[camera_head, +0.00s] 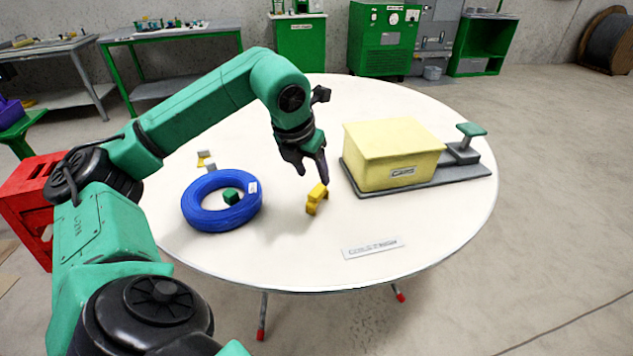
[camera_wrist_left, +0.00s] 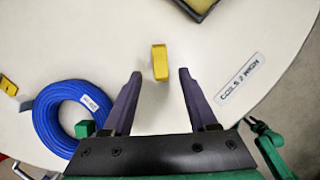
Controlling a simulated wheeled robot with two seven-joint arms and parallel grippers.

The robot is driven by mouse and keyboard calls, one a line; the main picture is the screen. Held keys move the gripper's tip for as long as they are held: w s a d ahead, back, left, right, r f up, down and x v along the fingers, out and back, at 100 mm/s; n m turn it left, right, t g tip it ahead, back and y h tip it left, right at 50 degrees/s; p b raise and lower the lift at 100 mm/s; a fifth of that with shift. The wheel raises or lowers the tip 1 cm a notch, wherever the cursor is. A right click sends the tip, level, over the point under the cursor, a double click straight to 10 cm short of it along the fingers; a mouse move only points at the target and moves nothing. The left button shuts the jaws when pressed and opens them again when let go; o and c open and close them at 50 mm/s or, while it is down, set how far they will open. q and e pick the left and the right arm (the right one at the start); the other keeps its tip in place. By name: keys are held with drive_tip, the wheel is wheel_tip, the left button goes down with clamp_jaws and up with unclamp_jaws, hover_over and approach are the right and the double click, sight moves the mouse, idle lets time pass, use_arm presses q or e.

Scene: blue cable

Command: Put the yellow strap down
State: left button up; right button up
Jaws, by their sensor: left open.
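The yellow strap (camera_head: 317,197) is a small folded yellow piece on the white round table (camera_head: 420,240), right of the blue cable coil (camera_head: 207,218). In the left wrist view the yellow strap (camera_wrist_left: 159,62) lies just beyond the fingertips, centred between them and apart from both. My left gripper (camera_head: 312,172) is open and empty, pointing down above and close to the strap; it also shows in the left wrist view (camera_wrist_left: 160,76). My right gripper is not clearly in view.
A yellow box (camera_head: 390,155) on a grey base stands at the right. A white label plate (camera_head: 372,248) lies near the front edge. A small green block (camera_head: 231,196) sits inside the coil. Small yellow and white pieces (camera_head: 206,160) lie behind the coil.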

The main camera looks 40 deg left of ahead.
use_arm(q)
drive_tip(key=p+v, duration=0.1)
drive_tip(key=v, duration=0.4)
drive_tip(key=shift+s+r, duration=0.1)
drive_tip(key=shift+r, duration=0.2)
use_arm(e)
drive_tip(key=s, duration=0.3)
drive_tip(key=shift+d, duration=0.35)
drive_tip(key=shift+w, duration=0.1)
